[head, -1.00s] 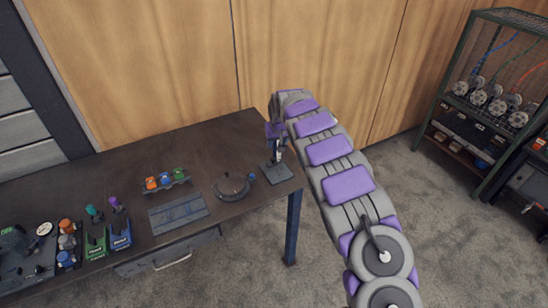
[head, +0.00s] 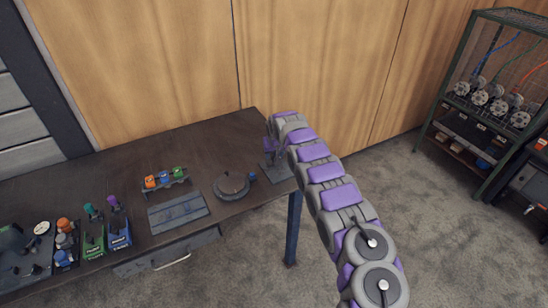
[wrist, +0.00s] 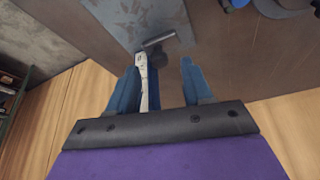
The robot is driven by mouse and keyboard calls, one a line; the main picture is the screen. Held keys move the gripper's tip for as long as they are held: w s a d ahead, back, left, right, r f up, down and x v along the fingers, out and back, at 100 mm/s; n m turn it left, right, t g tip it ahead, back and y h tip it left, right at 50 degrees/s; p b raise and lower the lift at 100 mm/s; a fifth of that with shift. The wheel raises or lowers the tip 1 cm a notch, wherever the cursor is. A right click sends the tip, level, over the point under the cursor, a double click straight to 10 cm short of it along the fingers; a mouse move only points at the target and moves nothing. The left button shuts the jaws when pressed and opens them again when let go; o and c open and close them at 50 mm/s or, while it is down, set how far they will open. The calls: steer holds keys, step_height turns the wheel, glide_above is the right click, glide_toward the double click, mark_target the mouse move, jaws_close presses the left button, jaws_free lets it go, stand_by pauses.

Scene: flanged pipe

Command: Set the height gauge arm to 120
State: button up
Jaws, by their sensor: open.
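The height gauge stands at the right end of the dark table, with its flat grey base plate (head: 279,173) partly visible below my gripper (head: 272,150). In the wrist view the base plate (wrist: 145,20) is at the top. A light scale column with marks (wrist: 144,75) and a short dark bar, seemingly the gauge arm (wrist: 160,40), show just beyond and between my fingers. My gripper (wrist: 158,82) is open, with the blue fingers apart. The column is close to the left finger; I cannot tell whether they touch. The scale reading is too small to read.
A round dark fixture (head: 231,186) sits left of the gauge. A rack of small coloured parts (head: 165,179) and a grey plate (head: 178,212) lie farther left. A wire shelf (head: 490,100) stands on the right, across open carpet.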

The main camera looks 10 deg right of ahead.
steer(key=shift+x, duration=1)
steer(key=shift+f, duration=0.1)
jaws_close()
